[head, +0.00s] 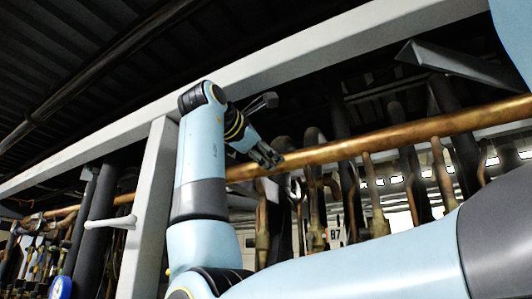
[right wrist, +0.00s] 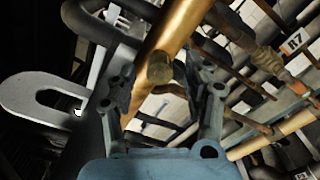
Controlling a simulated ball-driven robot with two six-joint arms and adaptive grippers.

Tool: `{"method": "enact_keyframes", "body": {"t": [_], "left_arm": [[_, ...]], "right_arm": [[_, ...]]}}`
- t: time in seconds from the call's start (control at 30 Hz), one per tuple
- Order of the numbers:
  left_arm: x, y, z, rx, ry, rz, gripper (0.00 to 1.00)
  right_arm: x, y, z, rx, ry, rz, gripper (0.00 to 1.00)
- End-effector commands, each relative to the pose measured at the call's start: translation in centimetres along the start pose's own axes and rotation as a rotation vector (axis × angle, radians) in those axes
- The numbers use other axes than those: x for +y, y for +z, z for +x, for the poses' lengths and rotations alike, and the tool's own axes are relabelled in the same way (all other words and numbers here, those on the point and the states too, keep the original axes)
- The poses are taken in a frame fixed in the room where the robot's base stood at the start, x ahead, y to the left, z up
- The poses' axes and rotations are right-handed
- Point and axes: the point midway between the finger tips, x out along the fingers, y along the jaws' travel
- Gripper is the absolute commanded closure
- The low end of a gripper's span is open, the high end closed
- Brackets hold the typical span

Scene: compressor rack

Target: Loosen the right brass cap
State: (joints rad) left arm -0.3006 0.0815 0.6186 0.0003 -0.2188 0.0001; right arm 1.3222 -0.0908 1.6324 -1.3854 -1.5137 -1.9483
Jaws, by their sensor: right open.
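A round, dull brass cap (right wrist: 160,67) shows in the right wrist view, end-on against the copper pipe (right wrist: 182,22). My right gripper (right wrist: 163,80) is open, with one finger to each side of the cap and visible gaps between; I cannot tell whether the fingertips reach its depth. In the head view the right gripper (head: 267,155) is at the copper pipe (head: 340,149), and I cannot make out the cap there. My left gripper is not in view.
A pale beam (head: 255,68) runs above the pipe and a pale post (head: 148,205) stands to the left. Dark hoses and thin copper pipes (head: 376,200) hang below the pipe. A grey slotted bracket (right wrist: 30,95) lies left of the gripper in the wrist view.

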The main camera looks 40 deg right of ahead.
Motion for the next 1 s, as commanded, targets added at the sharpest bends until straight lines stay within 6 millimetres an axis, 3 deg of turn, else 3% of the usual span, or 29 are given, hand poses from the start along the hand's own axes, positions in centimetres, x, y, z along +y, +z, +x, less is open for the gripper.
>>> {"method": "enact_keyframes", "body": {"t": [0.43,0.87,1.0], "left_arm": [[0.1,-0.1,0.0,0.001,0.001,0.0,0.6],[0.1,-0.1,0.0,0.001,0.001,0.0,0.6],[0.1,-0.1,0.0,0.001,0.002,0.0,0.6]], "right_arm": [[0.0,-0.2,-6.7,0.003,0.001,-0.001,0.49],[0.0,-0.1,-7.2,0.001,0.0,0.013,0.49],[0.0,-0.1,-7.2,0.001,-0.001,0.162,0.49]]}}
